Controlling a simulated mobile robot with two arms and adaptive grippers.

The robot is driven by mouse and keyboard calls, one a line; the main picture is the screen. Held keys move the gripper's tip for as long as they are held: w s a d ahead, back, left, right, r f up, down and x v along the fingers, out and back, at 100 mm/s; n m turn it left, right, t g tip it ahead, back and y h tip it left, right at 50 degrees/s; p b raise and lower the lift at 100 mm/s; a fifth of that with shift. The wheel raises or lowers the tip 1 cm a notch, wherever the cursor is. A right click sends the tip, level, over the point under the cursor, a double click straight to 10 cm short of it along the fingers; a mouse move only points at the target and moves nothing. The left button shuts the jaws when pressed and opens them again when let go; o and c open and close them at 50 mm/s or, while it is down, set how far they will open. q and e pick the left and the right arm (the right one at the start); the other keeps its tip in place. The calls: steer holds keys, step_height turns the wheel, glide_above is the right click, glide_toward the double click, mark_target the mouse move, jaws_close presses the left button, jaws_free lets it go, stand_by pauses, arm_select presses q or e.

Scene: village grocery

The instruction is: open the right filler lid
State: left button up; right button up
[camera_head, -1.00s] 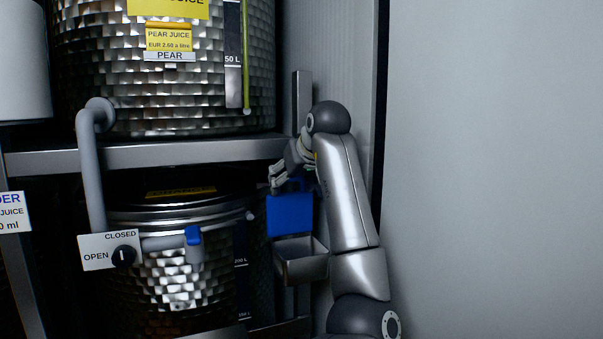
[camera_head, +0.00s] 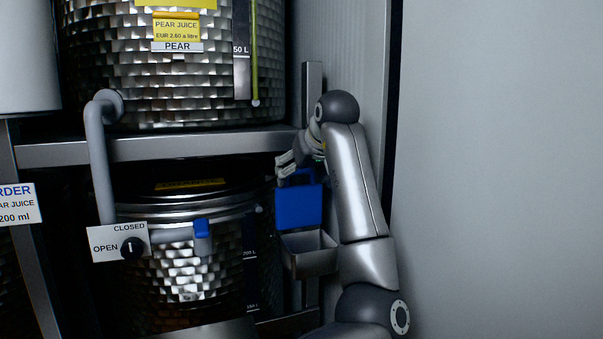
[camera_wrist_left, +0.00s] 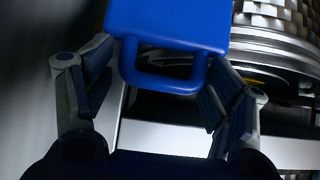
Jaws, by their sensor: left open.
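The blue filler lid (camera_head: 299,207) with its loop handle stands upright above a grey open-topped filler box (camera_head: 309,262) in the head view. My left gripper (camera_head: 285,168) is at the top of the lid, by the handle. In the left wrist view the lid (camera_wrist_left: 170,22) hangs in from the top edge, and its handle lies between the two spread fingers of my left gripper (camera_wrist_left: 165,100). The fingers are open; whether one touches the handle I cannot tell. My right gripper is not in view.
A metal tank with a pear juice label (camera_head: 177,46) stands above a steel shelf rail (camera_head: 160,148). A lower tank (camera_head: 190,275) has a tap and an open/closed dial (camera_head: 132,248). A plain grey wall (camera_head: 500,170) is at the right.

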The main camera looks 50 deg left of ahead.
arm_select(q)
steer(key=v, duration=1.1)
steer(key=shift+d+r, duration=0.2)
